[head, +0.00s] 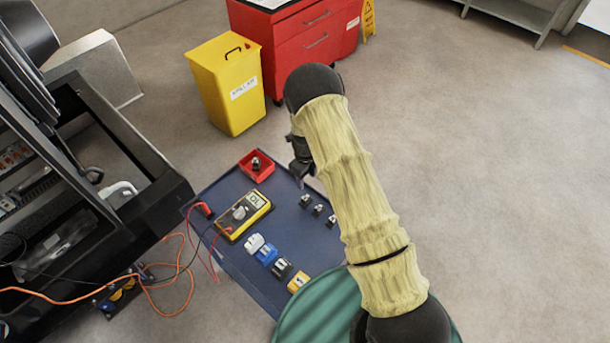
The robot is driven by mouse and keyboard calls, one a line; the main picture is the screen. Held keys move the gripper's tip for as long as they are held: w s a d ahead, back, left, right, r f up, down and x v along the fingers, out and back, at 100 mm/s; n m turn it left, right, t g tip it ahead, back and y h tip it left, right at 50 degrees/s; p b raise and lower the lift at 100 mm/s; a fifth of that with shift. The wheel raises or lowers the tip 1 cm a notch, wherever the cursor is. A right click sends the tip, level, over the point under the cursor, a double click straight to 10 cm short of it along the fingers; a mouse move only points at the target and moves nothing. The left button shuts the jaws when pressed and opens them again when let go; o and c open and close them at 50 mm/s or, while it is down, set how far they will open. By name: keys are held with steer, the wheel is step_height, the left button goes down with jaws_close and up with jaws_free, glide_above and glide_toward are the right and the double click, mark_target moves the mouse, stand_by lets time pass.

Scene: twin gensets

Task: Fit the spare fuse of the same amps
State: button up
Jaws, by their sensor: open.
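A blue table top (225,190) carries small parts. A row of blocks coloured white (254,243), blue (266,255), black (281,268) and yellow (298,282) lies near its front edge; they may be fuses, but no amp marks are readable. Three small dark parts with pale bits (318,210) stand in a row at the right. A red tray (247,172) at the back holds one small dark part (256,163). My gripper (300,172) is open above the back right edge of the table, partly hidden by my arm. I see nothing between its fingers.
A yellow multimeter (243,215) with red and black leads lies on the table's left half. The dark genset (130,170) stands at left, orange cable (170,312) on the floor. A yellow bin (228,85) and red cabinet (300,45) stand behind. Floor at right is clear.

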steer(key=shift+a+f+m, duration=0.2)
steer(key=shift+f+m, duration=0.3)
steer(key=shift+f, duration=0.15)
steer(key=b, duration=0.3)
glide_above(306, 197)
steer(key=shift+a+f, duration=0.1)
steer(key=shift+f, duration=2.7)
steer(key=shift+f+b, duration=1.85)
steer(key=shift+f, duration=0.35)
steer(key=shift+b, duration=0.35)
